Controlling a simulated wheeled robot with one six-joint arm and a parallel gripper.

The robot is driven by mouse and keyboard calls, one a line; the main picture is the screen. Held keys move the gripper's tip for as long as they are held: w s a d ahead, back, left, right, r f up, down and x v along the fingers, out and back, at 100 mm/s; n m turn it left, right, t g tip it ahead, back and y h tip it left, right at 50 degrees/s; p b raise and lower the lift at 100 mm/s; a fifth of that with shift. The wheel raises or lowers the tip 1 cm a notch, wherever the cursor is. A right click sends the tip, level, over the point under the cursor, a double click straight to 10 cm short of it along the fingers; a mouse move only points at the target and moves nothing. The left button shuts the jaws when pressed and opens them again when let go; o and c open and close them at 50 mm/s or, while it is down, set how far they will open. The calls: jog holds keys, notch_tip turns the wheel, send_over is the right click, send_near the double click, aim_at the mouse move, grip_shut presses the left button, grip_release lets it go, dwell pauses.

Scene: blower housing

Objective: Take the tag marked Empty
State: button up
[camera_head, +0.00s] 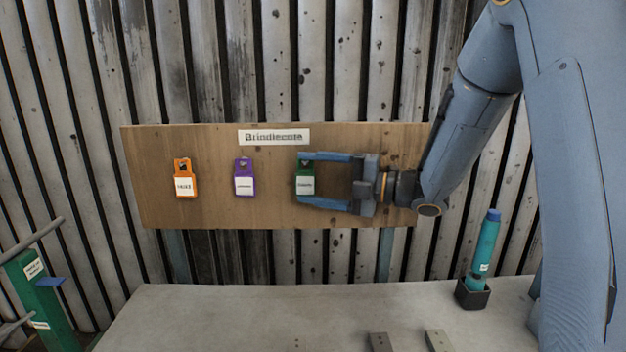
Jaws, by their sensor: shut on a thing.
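Three tags hang in a row on a wooden board (215,215). The orange tag (183,166) is on the left and the purple tag (245,166) is in the middle; each has a white label. The green tag (306,191) is on the right, also with a label. The print on all the labels is too small to read surely, so I cannot tell which is marked Empty. My gripper (306,180) reaches in from the right with one finger above and one below the green tag, shut on it. The tag is still at the board, in line with the others.
A teal bottle-like tool (486,245) stands in a dark holder at right. A green stand (42,300) is at lower left.

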jog(key=s+r, duration=0.1)
jog(key=s, duration=0.5)
jog(key=shift+p, duration=0.3)
dwell(0.8)
jog(key=shift+a, duration=0.1)
jog(key=s, duration=0.8)
jog(key=shift+a, duration=0.15)
